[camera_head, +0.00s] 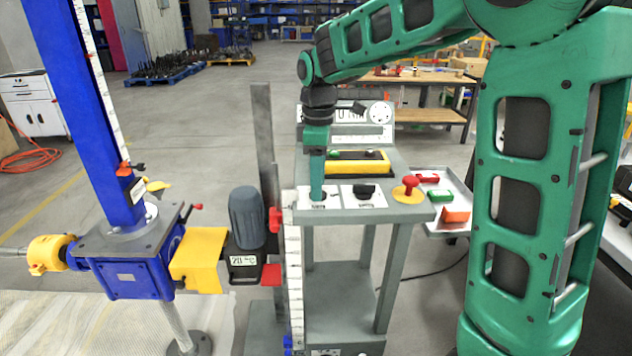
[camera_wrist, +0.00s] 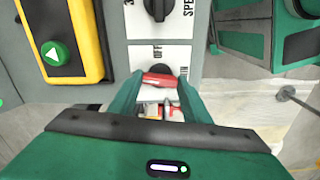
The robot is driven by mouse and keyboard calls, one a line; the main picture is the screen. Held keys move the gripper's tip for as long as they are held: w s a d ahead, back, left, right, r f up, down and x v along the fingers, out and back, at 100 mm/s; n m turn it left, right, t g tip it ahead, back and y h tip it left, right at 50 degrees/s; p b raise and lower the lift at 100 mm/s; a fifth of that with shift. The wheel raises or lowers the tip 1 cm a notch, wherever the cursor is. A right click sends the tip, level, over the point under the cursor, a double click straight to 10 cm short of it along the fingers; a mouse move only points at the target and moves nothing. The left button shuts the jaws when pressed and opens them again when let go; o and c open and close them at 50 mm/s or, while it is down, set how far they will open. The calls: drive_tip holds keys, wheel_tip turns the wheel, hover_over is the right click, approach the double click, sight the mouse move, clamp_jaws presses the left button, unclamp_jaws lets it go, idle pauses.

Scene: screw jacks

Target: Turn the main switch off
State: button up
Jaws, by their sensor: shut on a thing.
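The main switch (camera_wrist: 160,80) is a red handle on a dark round base, on a white plate (camera_wrist: 140,57) with an OFF mark above it and a partly covered label at its right. In the wrist view my gripper (camera_wrist: 158,88) has one finger on each side of the red handle and is shut on it. The handle lies across the picture; its exact angle is hard to tell. In the head view my gripper (camera_head: 317,193) points straight down onto the left white plate of the grey console, and its fingers hide the switch.
A black speed knob (camera_head: 364,190) sits right of my gripper, then a red stop button (camera_head: 410,181) on yellow. A yellow-framed button box (camera_head: 357,163) is behind. A grey motor (camera_head: 247,216) and blue screw jack (camera_head: 127,258) stand left. A tray (camera_head: 462,187) holds coloured pieces at right.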

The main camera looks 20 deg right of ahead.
drive_tip(key=m, duration=0.4)
drive_tip(key=shift+w+d+r+m, duration=0.1)
drive_tip(key=shift+w+m, duration=0.05)
drive_tip(key=shift+m, duration=0.15)
drive_tip(key=m, duration=0.3)
drive_tip(key=shift+m, duration=0.3)
drive_tip(key=m, duration=0.4)
drive_tip(key=shift+m, duration=1.9)
drive_tip(key=o, duration=1)
drive_tip(key=shift+o, duration=0.2)
